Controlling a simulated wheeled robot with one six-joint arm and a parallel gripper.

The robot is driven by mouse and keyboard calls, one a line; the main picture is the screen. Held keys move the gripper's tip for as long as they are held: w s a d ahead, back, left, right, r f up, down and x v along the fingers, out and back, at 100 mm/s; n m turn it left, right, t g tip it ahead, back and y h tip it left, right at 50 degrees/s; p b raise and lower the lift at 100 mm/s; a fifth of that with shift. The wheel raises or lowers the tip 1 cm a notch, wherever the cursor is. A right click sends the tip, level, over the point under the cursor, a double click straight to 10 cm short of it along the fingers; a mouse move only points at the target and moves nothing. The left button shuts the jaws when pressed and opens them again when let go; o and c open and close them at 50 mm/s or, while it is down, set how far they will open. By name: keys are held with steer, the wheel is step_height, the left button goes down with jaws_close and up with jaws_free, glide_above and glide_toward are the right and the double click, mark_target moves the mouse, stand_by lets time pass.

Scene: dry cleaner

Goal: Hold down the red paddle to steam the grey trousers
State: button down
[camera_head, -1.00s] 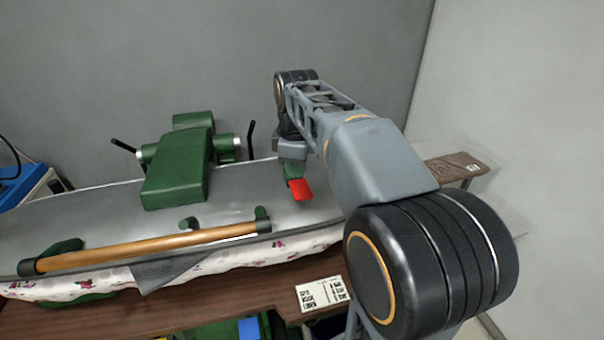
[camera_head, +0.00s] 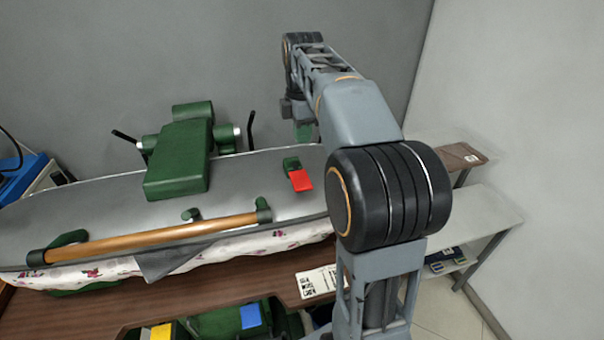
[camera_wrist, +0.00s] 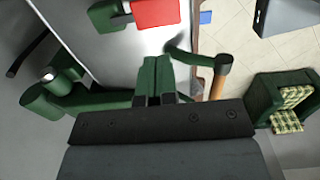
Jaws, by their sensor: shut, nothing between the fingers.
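The red paddle (camera_head: 301,180) sits on a small green mount at the right part of the grey press board (camera_head: 110,210). The red paddle also shows at the top of the wrist view (camera_wrist: 159,12). My gripper (camera_wrist: 155,62) is shut and empty, its green fingers together, apart from the paddle in the wrist view. In the head view my gripper (camera_head: 303,131) is partly hidden by my arm, behind and above the paddle. Grey cloth (camera_head: 165,262), perhaps the trousers, hangs over the board's front edge.
A green press head (camera_head: 180,165) stands at the board's back, with black levers beside it. A wooden bar handle (camera_head: 150,238) runs along the front. A brown folded item (camera_head: 452,155) lies on a shelf at right.

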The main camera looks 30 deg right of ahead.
mark_target(302, 180)
step_height(302, 180, down, 12)
steer(key=shift+f+p, duration=0.2)
steer(key=shift+p, duration=0.15)
stand_by(0.4)
